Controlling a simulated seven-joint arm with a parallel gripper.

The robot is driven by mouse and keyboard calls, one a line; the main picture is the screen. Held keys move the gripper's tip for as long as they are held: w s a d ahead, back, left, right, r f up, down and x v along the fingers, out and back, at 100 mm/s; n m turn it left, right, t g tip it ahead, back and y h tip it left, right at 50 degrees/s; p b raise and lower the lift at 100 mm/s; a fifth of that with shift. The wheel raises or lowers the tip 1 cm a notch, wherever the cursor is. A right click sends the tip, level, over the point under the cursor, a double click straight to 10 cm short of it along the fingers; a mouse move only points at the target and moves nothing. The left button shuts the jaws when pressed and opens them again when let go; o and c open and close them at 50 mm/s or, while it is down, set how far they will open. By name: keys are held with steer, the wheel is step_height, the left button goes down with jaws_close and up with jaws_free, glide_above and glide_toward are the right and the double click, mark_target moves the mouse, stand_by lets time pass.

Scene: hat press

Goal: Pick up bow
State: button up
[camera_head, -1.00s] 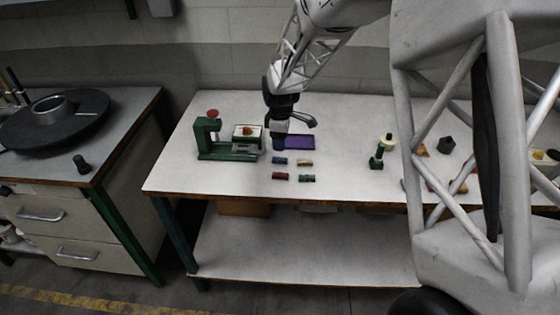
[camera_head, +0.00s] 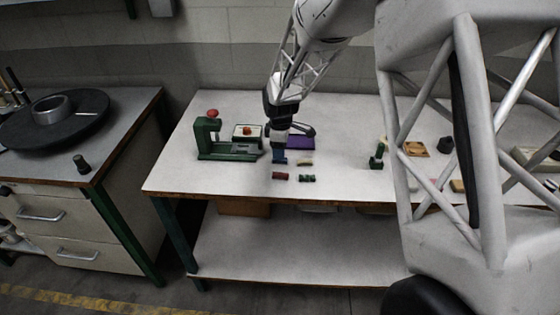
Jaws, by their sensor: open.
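Small coloured pieces that look like bows lie in a two-by-two group on the table. The blue bow (camera_head: 280,162) is at back left, the yellow bow (camera_head: 305,163) at back right, the red bow (camera_head: 282,176) at front left and the green bow (camera_head: 307,179) at front right. My gripper (camera_head: 285,146) is open, pointing down just behind and above the back pair, closest to the blue bow. It partly hides the blue bow. Whether it touches any bow I cannot tell.
A green press (camera_head: 207,138) with a red knob stands left of my gripper. A purple pad (camera_head: 300,143) lies just behind it. A small green stand (camera_head: 377,156) is to the right. The table front (camera_head: 230,186) is clear.

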steer(key=shift+f, duration=2.1)
steer(key=shift+c, duration=0.3)
steer(key=c, duration=0.9)
